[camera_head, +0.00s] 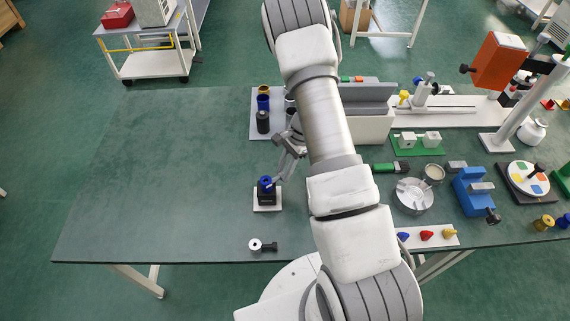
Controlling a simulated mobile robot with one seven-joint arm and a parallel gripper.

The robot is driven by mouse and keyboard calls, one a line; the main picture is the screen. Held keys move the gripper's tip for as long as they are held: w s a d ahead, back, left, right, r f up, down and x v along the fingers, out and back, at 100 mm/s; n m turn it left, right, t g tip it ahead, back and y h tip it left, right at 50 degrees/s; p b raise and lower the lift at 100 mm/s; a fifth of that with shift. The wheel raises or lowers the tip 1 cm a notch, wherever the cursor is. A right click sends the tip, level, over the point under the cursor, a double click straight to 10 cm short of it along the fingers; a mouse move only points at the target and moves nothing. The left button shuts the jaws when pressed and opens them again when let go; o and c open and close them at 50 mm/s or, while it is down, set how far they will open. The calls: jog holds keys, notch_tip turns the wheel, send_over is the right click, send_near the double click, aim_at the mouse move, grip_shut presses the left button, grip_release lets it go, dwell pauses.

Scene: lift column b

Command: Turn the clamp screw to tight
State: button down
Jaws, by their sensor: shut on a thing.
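A blue knob (265,182) tops a small black block (266,197) on a white base plate (267,208), left of my arm on the table. My gripper (276,183) reaches down to the knob from the upper right, its fingertips shut on it. The fingers are small in this view and partly cover the knob's right side. I cannot tell for certain that this knob is the clamp screw, or how far it is turned. A blue vice (472,191) with a dark screw knob (493,215) stands at the right, away from my gripper.
A grey mat with black (263,122) and blue (263,102) cylinders lies behind my gripper. A white ring piece (255,245) lies in front. An orange head (497,62) is beside a white post (530,105) at the right. The table's left half is clear.

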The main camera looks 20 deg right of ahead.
jog(key=g, duration=0.3)
jog(key=shift+w+f+m+h, duration=0.1)
jog(key=shift+w+m+h, duration=0.15)
jog(key=shift+m+h, duration=0.05)
jog(key=shift+g+b, duration=0.3)
jog(key=c, duration=0.6)
grip_release()
jog(key=shift+w, duration=0.1)
